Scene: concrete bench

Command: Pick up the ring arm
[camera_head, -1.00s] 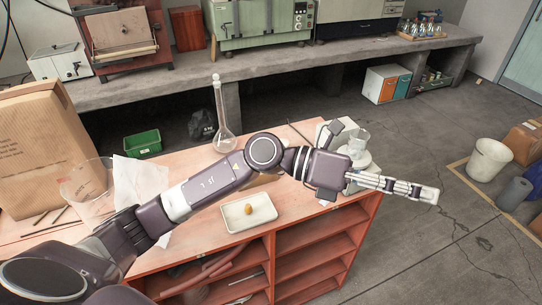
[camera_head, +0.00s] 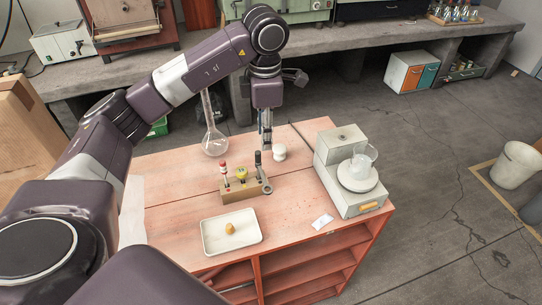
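My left gripper (camera_head: 266,142) points down over the back part of the red bench top, behind a small wooden block (camera_head: 240,190). Its fingers look narrow from this side, so their opening cannot be made out, and nothing shows held in them. The block carries a red-and-white knob (camera_head: 224,172), a yellow piece (camera_head: 241,173) and an upright black-handled piece (camera_head: 258,166) with a small metal ring (camera_head: 267,187) at its foot. I cannot tell for sure which is the ring arm; this ringed piece could be it. My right gripper is out of view.
A glass flask (camera_head: 214,143) stands left of the gripper, a white jar (camera_head: 279,152) right of it. A white tray (camera_head: 206,240) holds an orange-yellow lump (camera_head: 230,228). A grey device (camera_head: 370,203) with a glass beaker (camera_head: 359,165) stands at the right.

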